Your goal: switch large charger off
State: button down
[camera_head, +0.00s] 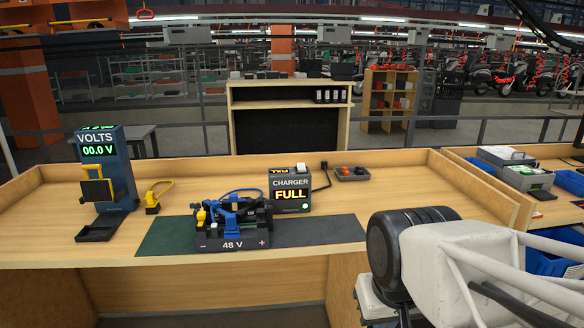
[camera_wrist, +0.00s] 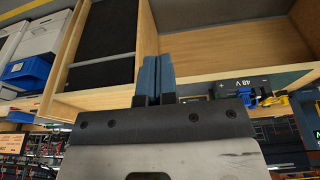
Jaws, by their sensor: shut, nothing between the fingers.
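The large charger (camera_head: 290,190) is a dark box on the workbench, behind the battery. Its front reads "CHARGER" and "FULL" in lit yellow letters, with a lit green lamp at the lower right. A pale part (camera_head: 302,168) sits on its top; its position is too small to read. A black cable runs from its right side. The battery (camera_head: 233,240), marked 48 V, stands in front with blue and yellow connectors; its edge also shows in the wrist view (camera_wrist: 240,85). My gripper (camera_wrist: 155,65) is shut and empty, away from the charger, near the bench's front edge.
A volt meter (camera_head: 104,165) reading 00.0 V stands at the left, with a yellow plug (camera_head: 152,203) beside it. A small tray (camera_head: 352,173) lies right of the charger. Low wooden walls edge the bench. The bench top right of the mat is clear.

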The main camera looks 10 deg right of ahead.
jog(key=w+r+n, duration=0.3)
jog(key=w+r, duration=0.1)
jog(key=w, duration=0.7)
jog(key=w+r+n+g, duration=0.1)
jog(key=w+r+n, duration=0.25)
jog(key=w, duration=0.75)
jog(key=w+r+n, duration=0.2)
jog(key=w+r, duration=0.2)
jog(key=w, duration=0.7)
jog(key=n+g, duration=0.2)
jog(key=n, duration=0.8)
send_over(301, 164)
jog(key=shift+m, duration=0.25)
jog(key=f, duration=0.4)
jog(key=s+f, duration=0.1)
jog(key=f, duration=0.1)
jog(key=shift+w+f, duration=0.25)
jog(key=shift+w, duration=0.2)
jog(key=shift+f, duration=0.2)
jog(key=shift+f, duration=1.35)
